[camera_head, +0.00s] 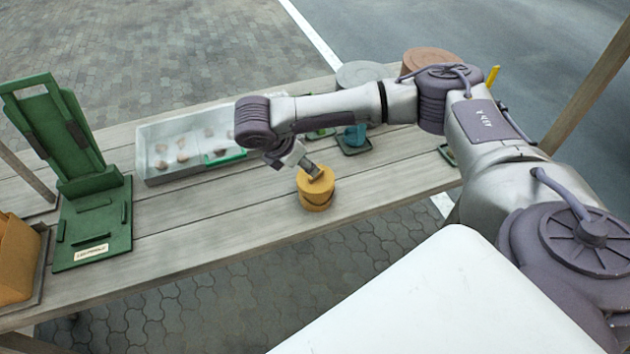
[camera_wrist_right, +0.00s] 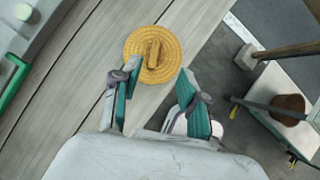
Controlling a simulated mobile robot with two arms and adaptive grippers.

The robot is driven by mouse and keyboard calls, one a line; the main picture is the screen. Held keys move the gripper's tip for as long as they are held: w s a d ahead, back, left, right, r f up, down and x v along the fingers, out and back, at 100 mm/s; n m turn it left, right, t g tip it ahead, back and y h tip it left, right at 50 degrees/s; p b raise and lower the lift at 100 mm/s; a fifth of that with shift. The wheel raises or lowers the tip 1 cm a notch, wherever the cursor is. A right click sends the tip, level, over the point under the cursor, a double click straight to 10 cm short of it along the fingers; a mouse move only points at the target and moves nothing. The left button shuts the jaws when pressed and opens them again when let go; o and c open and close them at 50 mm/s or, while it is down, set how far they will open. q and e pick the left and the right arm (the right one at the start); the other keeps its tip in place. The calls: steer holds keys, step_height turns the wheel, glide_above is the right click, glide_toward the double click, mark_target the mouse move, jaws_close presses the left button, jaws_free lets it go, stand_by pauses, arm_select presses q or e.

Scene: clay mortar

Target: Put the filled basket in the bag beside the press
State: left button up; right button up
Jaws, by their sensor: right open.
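A round yellow woven basket (camera_head: 316,196) with a lid and a bar-like handle stands upright on the wooden table; it also shows in the right wrist view (camera_wrist_right: 139,47). Its contents are hidden. My right gripper (camera_wrist_right: 158,73) is open and empty; its two teal fingers point toward the basket's lid, with the handle ahead between their tips. In the head view the right gripper (camera_head: 308,170) overlaps the lid; I cannot tell whether it touches. The green press (camera_head: 92,215) stands at the table's left. An orange-brown bag (camera_head: 14,262) sits beside it at the left edge, partly cut off. My left gripper is not in view.
A grey tray (camera_head: 160,180) with several small lumps and a green-handled item (camera_head: 225,157) lies behind the basket. A teal cup (camera_head: 355,135) stands on a small dark tray at the right. The planks (camera_head: 215,215) between press and basket are clear.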

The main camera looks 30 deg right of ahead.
mark_target(316, 190)
steer(key=x, duration=0.5)
steer(key=p+x, duration=0.1)
steer(key=x, duration=0.1)
steer(key=shift+w+a+f, duration=0.15)
steer(key=shift+w+f, duration=0.15)
steer(key=shift+f, duration=0.05)
jaws_close()
